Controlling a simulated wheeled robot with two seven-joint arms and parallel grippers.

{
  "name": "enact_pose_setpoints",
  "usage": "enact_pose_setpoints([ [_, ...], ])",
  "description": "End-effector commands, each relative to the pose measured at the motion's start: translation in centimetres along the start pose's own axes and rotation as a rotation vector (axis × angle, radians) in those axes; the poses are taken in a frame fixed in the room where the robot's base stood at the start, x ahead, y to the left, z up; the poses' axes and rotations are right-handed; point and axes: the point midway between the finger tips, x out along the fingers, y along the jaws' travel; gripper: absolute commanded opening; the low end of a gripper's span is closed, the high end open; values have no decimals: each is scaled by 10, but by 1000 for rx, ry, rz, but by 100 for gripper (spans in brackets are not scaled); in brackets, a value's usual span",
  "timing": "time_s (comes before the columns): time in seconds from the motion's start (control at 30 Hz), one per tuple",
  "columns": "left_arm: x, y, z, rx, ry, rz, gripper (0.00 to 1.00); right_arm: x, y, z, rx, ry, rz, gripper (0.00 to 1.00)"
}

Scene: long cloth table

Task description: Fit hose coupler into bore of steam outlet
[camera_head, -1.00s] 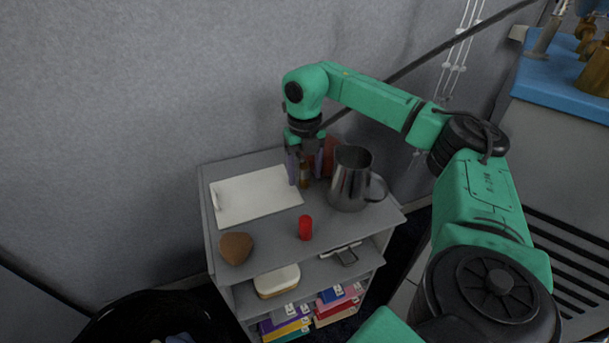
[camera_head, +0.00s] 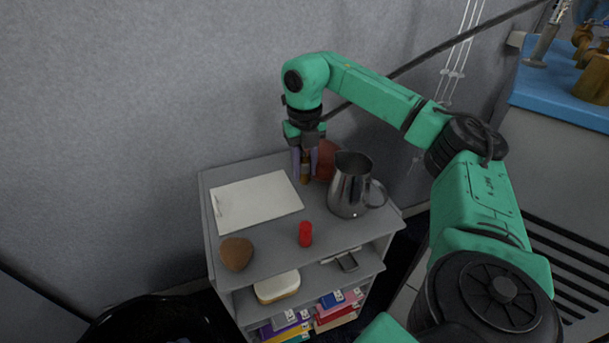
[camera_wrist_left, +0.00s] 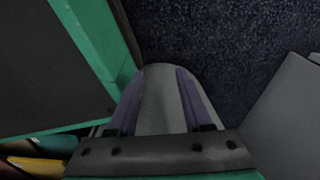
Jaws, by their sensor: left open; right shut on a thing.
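My right gripper (camera_head: 305,172) is shut on a small brass-brown piece, which looks like the hose coupler (camera_head: 306,168). It holds the piece upright over the back of the grey cart's top, left of a steel pitcher. Whether the piece's lower end clears the cart is hard to tell. Brass fittings (camera_head: 594,76) stand on a blue surface at the far right and are cut off by the picture edge. I cannot tell which part is the steam outlet, and no bore shows. My left gripper (camera_wrist_left: 160,75) is open in the left wrist view, with nothing clearly between its fingers.
The cart top (camera_head: 275,223) also carries a white board (camera_head: 257,202), a brown lump (camera_head: 236,253), a red cylinder (camera_head: 305,234) and the steel pitcher (camera_head: 349,188). A reddish round thing (camera_head: 326,160) is behind the gripper. The blue surface (camera_head: 560,88) lies right of my arm.

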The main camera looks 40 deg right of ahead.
Motion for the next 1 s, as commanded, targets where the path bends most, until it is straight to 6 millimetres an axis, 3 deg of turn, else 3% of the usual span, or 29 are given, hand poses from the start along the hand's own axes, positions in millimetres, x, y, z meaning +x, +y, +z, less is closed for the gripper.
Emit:
enact_pose_setpoints([
  [0.2,-5,0,30,13,-9,0,50,-84,2,1,-3,-6,5,0],
  [0.3,-20,-1,56,26,-15,0,50,-125,1,0,-2,-5,3,0],
  [0.4,-44,-1,48,25,-6,0,50,-153,0,0,0,-3,1,0],
  [0.57,-54,-1,48,24,-9,0,50,-167,0,0,-1,-1,1,0],
  [0.83,-54,-1,48,24,-9,0,50,-164,2,0,-38,0,1,0],
  [0.93,-61,-1,47,24,-10,0,50,-157,8,0,-192,3,0,0],
  [1.0,-68,-1,46,24,-10,0,50,-149,16,0,-382,5,0,0],
])
